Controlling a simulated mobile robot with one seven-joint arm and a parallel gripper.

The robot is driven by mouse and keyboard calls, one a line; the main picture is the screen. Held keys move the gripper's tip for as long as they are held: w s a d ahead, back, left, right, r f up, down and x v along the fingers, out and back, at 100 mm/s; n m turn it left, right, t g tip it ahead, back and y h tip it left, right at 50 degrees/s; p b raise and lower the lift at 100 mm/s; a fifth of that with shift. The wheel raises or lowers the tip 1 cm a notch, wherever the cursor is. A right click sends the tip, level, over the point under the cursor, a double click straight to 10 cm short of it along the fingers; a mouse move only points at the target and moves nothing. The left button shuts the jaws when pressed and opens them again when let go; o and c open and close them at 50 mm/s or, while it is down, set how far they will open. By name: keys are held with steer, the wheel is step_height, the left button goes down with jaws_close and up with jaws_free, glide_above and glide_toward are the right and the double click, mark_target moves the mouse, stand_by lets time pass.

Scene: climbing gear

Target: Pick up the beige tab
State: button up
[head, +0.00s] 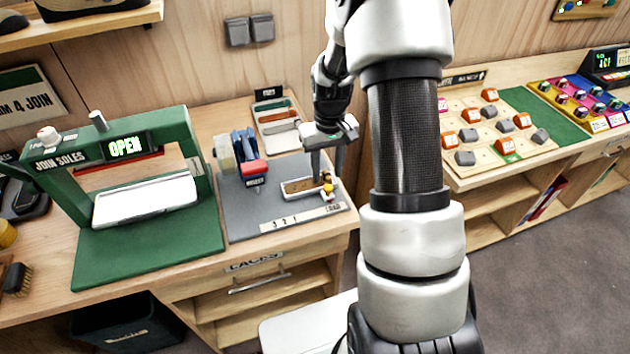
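My gripper (328,166) points down over the right end of a small pale tray (292,199) on the grey mat. Its two fingers look apart, and I see nothing clearly held between them. Small pieces, one of them yellow (328,188), sit at the tray's right end near the fingertips. They are too small to tell whether one is the beige tab. A tan strip or floor shows inside the tray. Behind it, a rack (270,97) holds several long flat pieces, one of them whitish; I cannot tell whether the tab is there.
A blue and red holder (249,160) stands left of the tray. A green press (140,190) marked "JOIN SOLES" stands further left. A numbered strip (295,217) lies along the mat's front edge. My arm hides the bench's right end. A board with orange and grey blocks (490,135) is at right.

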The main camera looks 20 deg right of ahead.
jaws_close()
